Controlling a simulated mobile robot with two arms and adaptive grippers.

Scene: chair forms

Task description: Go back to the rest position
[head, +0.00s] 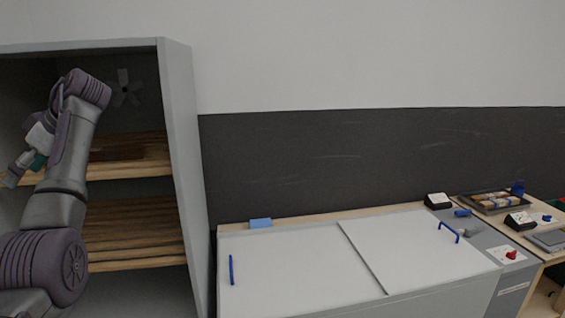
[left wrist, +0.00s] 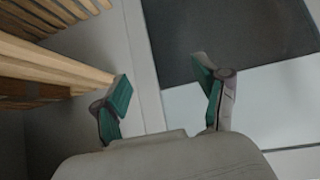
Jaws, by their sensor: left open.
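My left arm comes in from the left in the head view and reaches up in front of the open grey cabinet (head: 178,120). My left gripper (head: 22,170) is at the far left of the head view, near the upper wooden shelf (head: 150,160). In the left wrist view the left gripper (left wrist: 165,95) shows its two green-padded fingers spread apart, with nothing between them. Wooden slats show at the upper left of that view, close to the left finger. My right gripper is not in view.
A white-topped chest (head: 300,265) with blue handles stands right of the cabinet. A blue block (head: 260,223) lies at its back edge. A side bench on the right carries a tray (head: 490,203) of small items and a red knob (head: 511,254). The dark wall panel (head: 330,160) is bare.

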